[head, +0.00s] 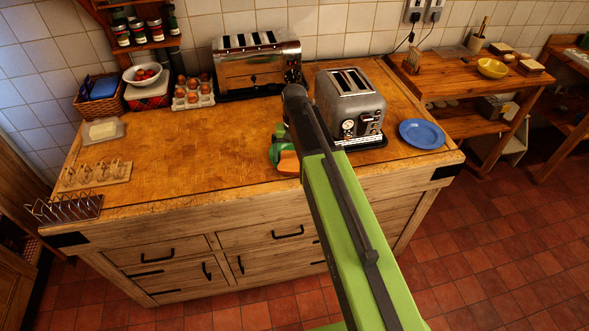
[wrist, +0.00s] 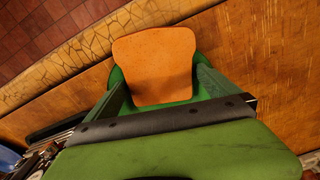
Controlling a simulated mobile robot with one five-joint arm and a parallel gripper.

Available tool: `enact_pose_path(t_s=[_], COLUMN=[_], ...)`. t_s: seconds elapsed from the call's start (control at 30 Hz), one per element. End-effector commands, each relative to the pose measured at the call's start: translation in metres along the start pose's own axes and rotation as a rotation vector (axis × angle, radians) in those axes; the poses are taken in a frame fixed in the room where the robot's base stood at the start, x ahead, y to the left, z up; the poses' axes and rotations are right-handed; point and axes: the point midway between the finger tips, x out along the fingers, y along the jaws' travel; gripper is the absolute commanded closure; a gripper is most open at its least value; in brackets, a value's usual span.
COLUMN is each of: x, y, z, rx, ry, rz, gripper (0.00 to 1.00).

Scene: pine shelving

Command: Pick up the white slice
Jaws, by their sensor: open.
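The slice (wrist: 155,52), likely the white slice, looks orange-tan in this light and has a bread-slice outline. In the head view my gripper (head: 281,155) is low over the counter, mostly hidden behind my arm.
A grey toaster (head: 350,101) stands just right of my gripper, with a blue plate (head: 422,133) beyond it. A chrome toaster (head: 257,64) stands behind. A toast rack (head: 64,208), butter dish (head: 103,130) and egg tray (head: 193,94) are left. The counter's middle left is clear.

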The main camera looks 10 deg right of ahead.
Motion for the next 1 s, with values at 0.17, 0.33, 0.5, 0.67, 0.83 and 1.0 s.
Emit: enact_pose_path(t_s=[0.17,0.33,0.5,0.67,0.83,1.0], x=[0.002,0.003,0.003,0.003,0.003,-0.007], y=[0.002,0.002,0.003,0.003,0.005,0.006], z=[0.002,0.002,0.002,0.002,0.001,0.001], rx=[0.001,0.001,0.002,0.002,0.004,0.004], ry=[-0.004,-0.004,-0.005,-0.005,-0.005,-0.005], rz=[0.004,0.005,0.006,0.007,0.009,0.01], gripper=[0.0,0.19,0.41,0.51,0.51,0.51])
